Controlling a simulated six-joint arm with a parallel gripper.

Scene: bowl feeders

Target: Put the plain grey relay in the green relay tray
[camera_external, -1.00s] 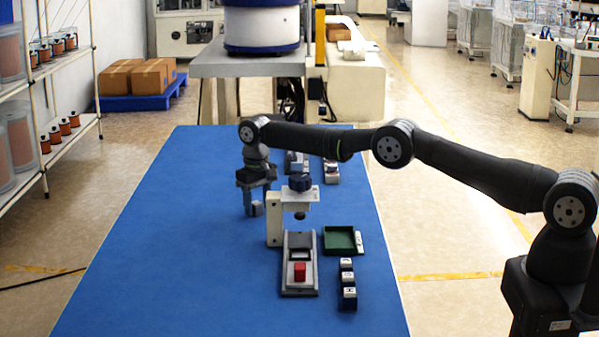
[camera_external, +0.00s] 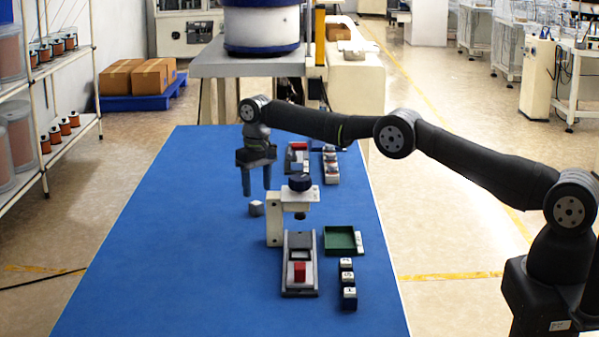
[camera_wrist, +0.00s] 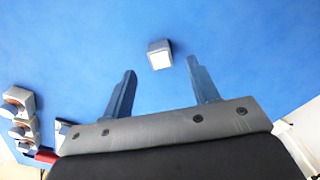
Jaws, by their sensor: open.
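The plain grey relay (camera_external: 256,208), a small light grey block, lies on the blue mat left of the clamp stand. In the wrist view the relay (camera_wrist: 159,54) shows between and just beyond my fingertips, with a bright white face. My gripper (camera_external: 257,191) is open, pointing down, and empty above the relay. Both fingers of my gripper (camera_wrist: 161,70) show spread apart in the wrist view, neither visibly touching the relay. The green relay tray (camera_external: 340,239) sits right of the clamp stand, with a pale label strip on its right side. It looks empty.
A clamp stand (camera_external: 273,228) with a dark knob stands between relay and tray. In front of it is a grey fixture (camera_external: 299,288) with a red block. More parts (camera_external: 330,165) lie behind. The mat's left is clear.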

